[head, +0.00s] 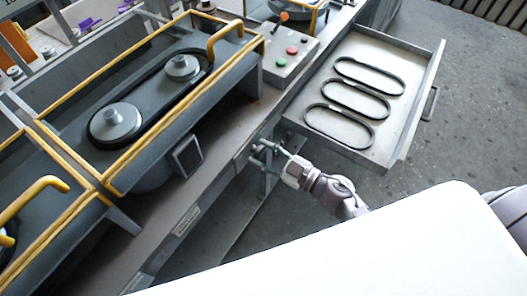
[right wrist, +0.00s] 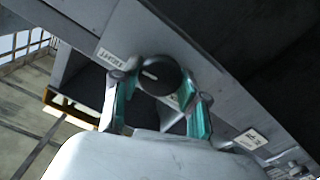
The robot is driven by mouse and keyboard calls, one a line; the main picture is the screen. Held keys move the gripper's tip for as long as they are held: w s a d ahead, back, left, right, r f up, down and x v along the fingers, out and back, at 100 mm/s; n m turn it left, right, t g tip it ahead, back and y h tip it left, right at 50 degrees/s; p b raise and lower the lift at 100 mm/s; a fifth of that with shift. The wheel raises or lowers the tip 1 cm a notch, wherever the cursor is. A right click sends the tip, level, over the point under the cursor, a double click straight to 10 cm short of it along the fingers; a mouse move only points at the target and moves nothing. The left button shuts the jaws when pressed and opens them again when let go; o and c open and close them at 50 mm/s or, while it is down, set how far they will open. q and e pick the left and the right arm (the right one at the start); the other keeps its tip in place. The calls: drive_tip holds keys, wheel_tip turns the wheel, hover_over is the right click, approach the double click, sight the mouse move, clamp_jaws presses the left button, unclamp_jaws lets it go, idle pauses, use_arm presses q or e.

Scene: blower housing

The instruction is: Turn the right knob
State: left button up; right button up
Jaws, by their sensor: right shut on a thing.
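The round black knob (right wrist: 160,74) with a white pointer line sits on the grey front panel in the right wrist view. My right gripper (right wrist: 150,88) is around it, one green-padded finger on each side, shut on it. In the head view my right gripper (head: 258,154) reaches the front edge of the workbench, left of the open drawer. The knob itself is too small or hidden to tell there. My left gripper is not in view.
An open drawer (head: 410,140) with three black belts (head: 355,98) juts out at the right. A control box (head: 288,55) with red and green buttons stands on the bench above. A yellow-edged blower housing (head: 60,110) with two pulleys is at the left.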

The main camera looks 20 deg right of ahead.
drive_tip(key=n, duration=0.3)
drive_tip(key=shift+n, duration=0.3)
drive_tip(key=n, duration=0.3)
drive_tip(key=shift+f+n+b, duration=0.1)
drive_tip(key=shift+n+b, duration=0.2)
drive_tip(key=shift+b, duration=0.05)
drive_tip(key=n+b, duration=0.1)
drive_tip(key=n, duration=0.3)
drive_tip(key=shift+s+f+n, duration=0.1)
drive_tip(key=shift+n, duration=0.2)
drive_tip(key=n+b, duration=0.1)
drive_tip(key=n, duration=0.3)
drive_tip(key=shift+b, duration=0.3)
drive_tip(key=shift+n, duration=0.3)
drive_tip(key=o, duration=1.1)
drive_tip(key=shift+o, duration=0.2)
